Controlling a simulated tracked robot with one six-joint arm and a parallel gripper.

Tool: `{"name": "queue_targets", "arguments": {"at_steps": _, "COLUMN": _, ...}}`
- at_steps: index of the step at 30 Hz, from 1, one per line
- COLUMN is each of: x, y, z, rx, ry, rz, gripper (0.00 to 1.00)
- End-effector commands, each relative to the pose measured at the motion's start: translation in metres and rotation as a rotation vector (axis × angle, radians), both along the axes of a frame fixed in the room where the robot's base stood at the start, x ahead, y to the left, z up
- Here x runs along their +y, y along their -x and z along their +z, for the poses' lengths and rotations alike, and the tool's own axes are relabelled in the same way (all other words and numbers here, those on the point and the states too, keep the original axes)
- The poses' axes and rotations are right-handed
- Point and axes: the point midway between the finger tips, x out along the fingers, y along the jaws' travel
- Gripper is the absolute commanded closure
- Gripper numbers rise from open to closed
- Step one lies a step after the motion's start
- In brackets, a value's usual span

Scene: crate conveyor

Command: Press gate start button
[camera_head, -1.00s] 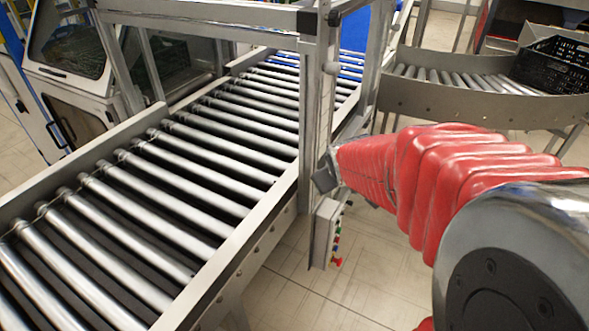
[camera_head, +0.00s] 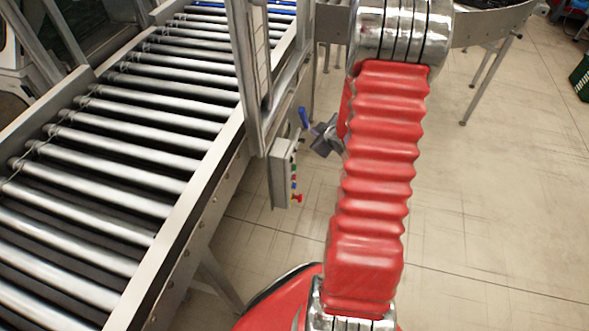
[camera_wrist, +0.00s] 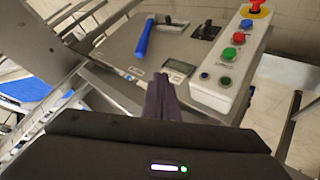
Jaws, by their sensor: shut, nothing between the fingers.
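A light grey control box (camera_head: 281,180) hangs on the conveyor frame's post in the head view. In the wrist view, the box (camera_wrist: 208,97) is at the upper right with a column of buttons. These include a blue button (camera_wrist: 225,82), two green buttons (camera_wrist: 229,53), a red button (camera_wrist: 238,38) and a red mushroom knob (camera_wrist: 258,9) on yellow. Labels are too small to read, so I cannot tell which is gate start. My gripper (camera_wrist: 160,82) is shut and empty, left of the buttons; I see no contact. It also shows beside the box in the head view (camera_head: 322,136).
The roller conveyor (camera_head: 130,150) fills the left. In the wrist view, a blue handle (camera_wrist: 145,38) and a small display (camera_wrist: 181,67) sit on a grey panel left of the buttons. A second conveyor's side (camera_head: 480,27) is at the back.

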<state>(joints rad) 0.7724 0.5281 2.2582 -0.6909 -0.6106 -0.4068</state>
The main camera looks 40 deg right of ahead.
Motion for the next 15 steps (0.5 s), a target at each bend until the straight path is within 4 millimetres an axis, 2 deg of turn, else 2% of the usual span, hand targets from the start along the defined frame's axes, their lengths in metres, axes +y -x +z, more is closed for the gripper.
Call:
{"name": "queue_targets", "arguments": {"at_steps": 1, "x": -0.005, "y": 0.005, "z": -0.014, "rx": -0.008, "ry": -0.007, "rz": 0.007, "gripper": 1.00}}
{"name": "queue_targets", "arguments": {"at_steps": 3, "x": -0.009, "y": 0.010, "z": -0.030, "rx": -0.027, "ry": -0.012, "rz": 0.023, "gripper": 1.00}}
{"name": "queue_targets", "arguments": {"at_steps": 15, "x": -0.019, "y": 0.049, "z": -0.107, "rx": -0.180, "ry": -0.059, "rz": 0.087, "gripper": 1.00}}
